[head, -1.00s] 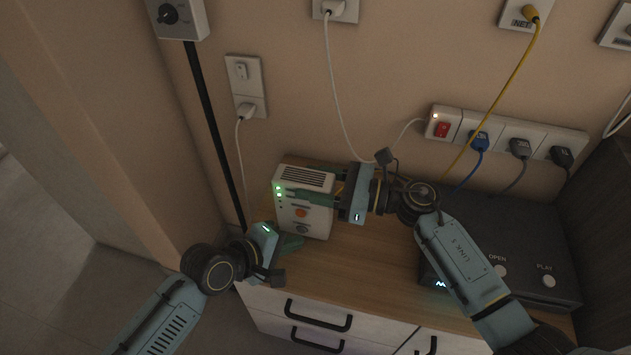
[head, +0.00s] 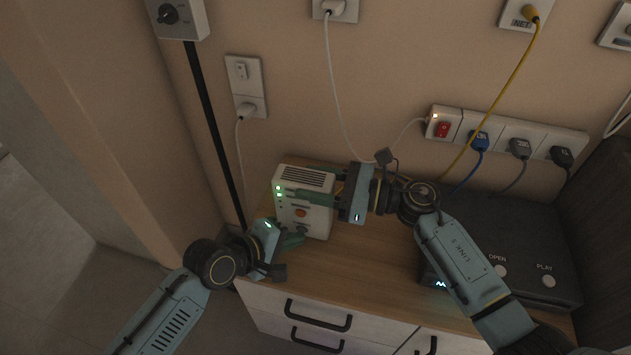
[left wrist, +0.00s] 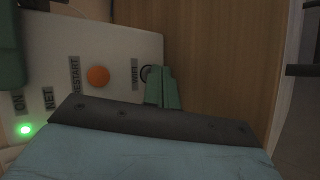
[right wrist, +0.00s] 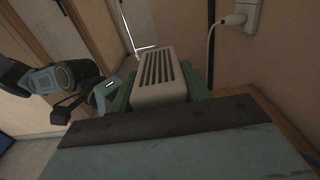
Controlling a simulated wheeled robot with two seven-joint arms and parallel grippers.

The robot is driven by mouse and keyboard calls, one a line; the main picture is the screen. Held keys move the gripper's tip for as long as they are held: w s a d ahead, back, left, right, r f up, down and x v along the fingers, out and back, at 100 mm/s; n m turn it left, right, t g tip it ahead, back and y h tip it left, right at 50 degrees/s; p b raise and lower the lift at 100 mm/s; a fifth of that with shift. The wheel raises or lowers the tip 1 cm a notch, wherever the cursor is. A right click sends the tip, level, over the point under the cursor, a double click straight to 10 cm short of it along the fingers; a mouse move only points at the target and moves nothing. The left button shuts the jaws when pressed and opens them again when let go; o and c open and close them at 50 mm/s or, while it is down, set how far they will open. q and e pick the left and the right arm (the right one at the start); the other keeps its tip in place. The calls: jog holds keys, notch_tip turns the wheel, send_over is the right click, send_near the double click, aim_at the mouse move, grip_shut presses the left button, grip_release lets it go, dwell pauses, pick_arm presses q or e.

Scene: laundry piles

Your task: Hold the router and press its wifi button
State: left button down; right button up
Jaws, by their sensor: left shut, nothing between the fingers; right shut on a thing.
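The white router (head: 304,181) stands on the wooden cabinet top, with a vented top, green lights and an orange button on its face. My right gripper (head: 322,198) is shut on it from the right; the right wrist view shows the router (right wrist: 160,82) between the green fingers. My left gripper (head: 297,240) is shut and empty at the lower part of the router's face. In the left wrist view, its fingertips (left wrist: 163,88) are beside the ringed wifi button (left wrist: 146,73) and partly cover it. I cannot tell whether they touch it. The orange restart button (left wrist: 97,76) is uncovered.
A black box (head: 510,245) with OPEN and PLAY buttons sits on the cabinet top (head: 375,270) to the right. A power strip (head: 505,135) with several plugs is on the wall. Drawers with black handles are below.

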pick_arm(q)
jog(key=shift+w, duration=0.15)
dwell(0.4)
jog(key=shift+s+a, duration=0.15)
jog(key=shift+s, duration=0.45)
jog(key=shift+s+a, duration=0.3)
jog(key=shift+s, duration=0.65)
jog(key=shift+s+a, duration=0.35)
jog(key=shift+s, duration=0.6)
jog(key=shift+s+a, duration=0.3)
jog(key=shift+s, duration=0.65)
pick_arm(e)
jog(key=o, duration=1.2)
jog(key=shift+o, duration=0.2)
